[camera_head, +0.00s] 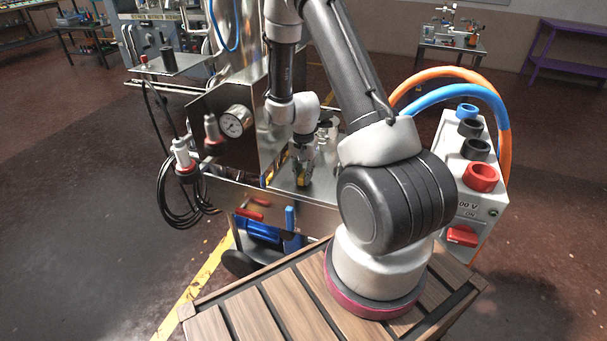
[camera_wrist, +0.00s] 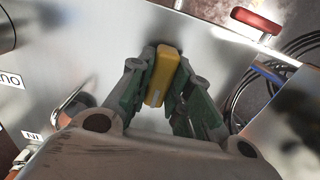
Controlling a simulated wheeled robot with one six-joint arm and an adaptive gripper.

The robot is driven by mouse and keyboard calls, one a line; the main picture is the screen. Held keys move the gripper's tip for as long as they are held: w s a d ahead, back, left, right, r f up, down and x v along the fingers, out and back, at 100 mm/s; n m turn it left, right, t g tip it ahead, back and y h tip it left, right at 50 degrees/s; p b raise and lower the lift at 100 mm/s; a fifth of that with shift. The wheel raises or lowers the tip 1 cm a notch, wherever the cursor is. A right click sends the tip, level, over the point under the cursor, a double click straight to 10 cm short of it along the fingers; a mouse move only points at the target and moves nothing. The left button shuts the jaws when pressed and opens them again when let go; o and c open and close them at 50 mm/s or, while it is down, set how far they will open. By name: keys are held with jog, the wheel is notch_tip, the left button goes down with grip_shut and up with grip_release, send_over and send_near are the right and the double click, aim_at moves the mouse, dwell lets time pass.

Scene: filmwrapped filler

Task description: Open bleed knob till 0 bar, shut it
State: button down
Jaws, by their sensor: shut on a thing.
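My gripper (camera_head: 303,172) is over the metal top of the filler machine (camera_head: 325,180). In the wrist view my gripper (camera_wrist: 155,85) is shut on a yellow knob (camera_wrist: 162,76), a narrow upright block between the two green-padded fingers. The yellow knob also shows as a small patch in the head view (camera_head: 302,181), mostly hidden by the fingers. The frames do not show clearly how far it is turned. A round white pressure gauge (camera_head: 235,122) is on the machine's front panel, left of my gripper. Its needle is too small to read surely.
A red-handled part (camera_wrist: 256,20) lies beyond the fingers in the wrist view. Black cable coils (camera_head: 180,205) hang at the machine's left. A white electrical box (camera_head: 470,215) with coloured sockets and a red switch stands at right, with orange and blue hoses (camera_head: 450,93) behind my arm.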

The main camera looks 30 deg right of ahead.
aim_at(304, 173)
jog(key=n, duration=0.4)
jog(key=shift+n, duration=0.3)
jog(key=n, duration=0.4)
jog(key=shift+n, duration=0.3)
jog(key=c, duration=1.3)
grip_release()
jog(key=shift+r, duration=0.1)
notch_tip(304, 173, up, 12)
jog(key=shift+f, duration=0.1)
